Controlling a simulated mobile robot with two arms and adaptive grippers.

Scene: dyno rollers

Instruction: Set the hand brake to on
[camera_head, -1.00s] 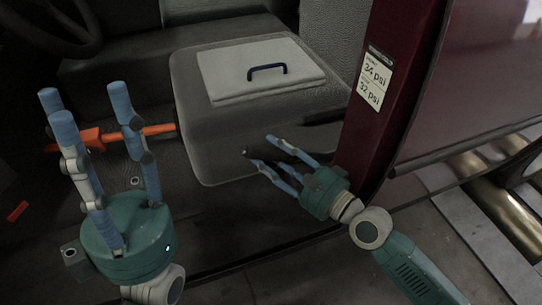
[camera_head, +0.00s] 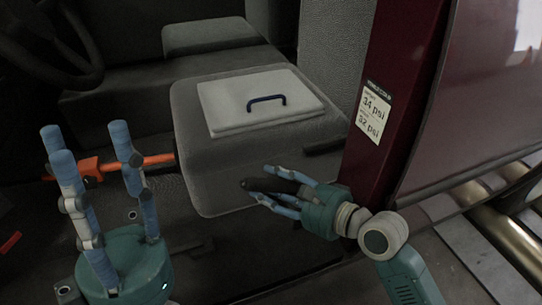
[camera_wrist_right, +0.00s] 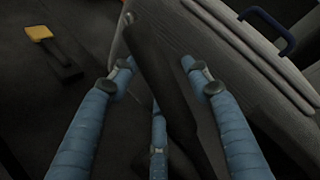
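The hand brake appears to be the dark lever (camera_head: 262,185) low beside the grey seat in the head view. It also shows in the right wrist view (camera_wrist_right: 160,80), running lengthwise between my fingers. My right gripper (camera_head: 268,188) is around the lever with its fingers apart; in the wrist view the fingers (camera_wrist_right: 157,68) stand on both sides of it, with a gap on the right side. Contact on the left side cannot be told. Part of the lever is hidden by the fingers. My left gripper (camera_head: 88,140) is open, empty and upright at the left.
An orange bar (camera_head: 157,159) passes behind my left gripper's fingers. A dark red door pillar (camera_head: 385,60) stands right of the seat. A steering wheel (camera_head: 85,75) is upper left.

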